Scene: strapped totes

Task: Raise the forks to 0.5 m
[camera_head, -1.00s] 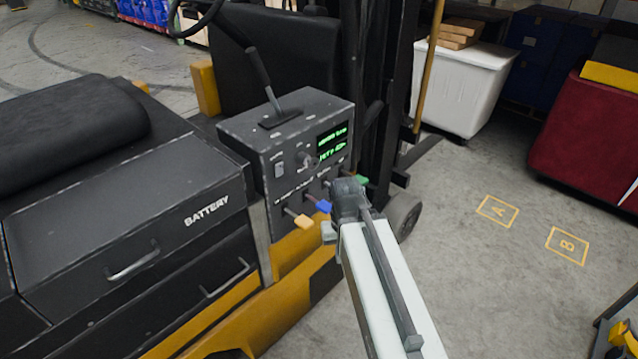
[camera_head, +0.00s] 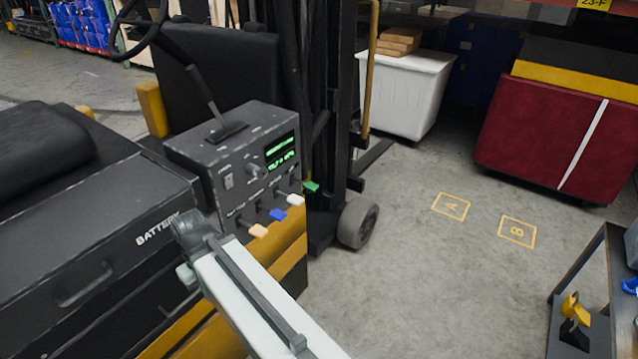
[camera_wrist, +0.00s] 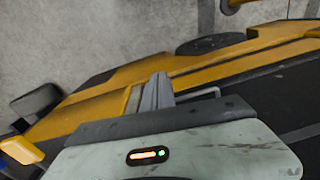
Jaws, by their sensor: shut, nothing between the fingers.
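The forklift's control box (camera_head: 235,150) has a black lever (camera_head: 208,95) on top and a green-lit display (camera_head: 281,151) too small to read surely. Short levers with orange (camera_head: 258,231), blue (camera_head: 278,214), white (camera_head: 295,199) and green (camera_head: 311,187) knobs stick out of its front. A dark fork (camera_head: 375,157) lies low beyond the mast (camera_head: 335,90). My gripper (camera_head: 188,250) is left of the orange knob, in front of the battery box, apart from the knobs. In the wrist view its fingers (camera_wrist: 158,90) are together and empty, over yellow bodywork.
A battery box (camera_head: 90,235) with handles stands left of the control box. A front wheel (camera_head: 358,223) is right of it. A white bin (camera_head: 412,95), a red tote (camera_head: 545,130) and a dark cart (camera_head: 590,285) stand right. Floor marked A and B is clear.

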